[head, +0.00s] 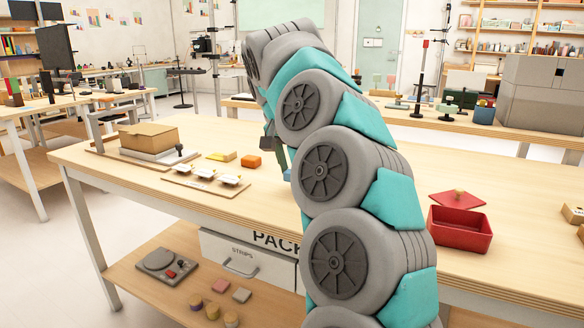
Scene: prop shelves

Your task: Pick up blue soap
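A small blue piece (287,175), possibly the blue soap, shows at the left edge of my arm on the wooden table. Most of it is hidden behind the arm, so its shape is unclear. My gripper (275,154) is partly in view just above and left of it, pointing down. The arm covers the rest of the gripper. I cannot tell whether the fingers are open or shut, or whether they touch the blue piece. An orange block (251,161) and a yellow piece (222,156) lie on the table to the left.
A wooden board (180,184) with several white dishes lies left of the gripper. A cardboard box (148,138) sits on a flat device at the table's left end. A red open box (460,232) with its lid stands right of the arm. Front table areas are clear.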

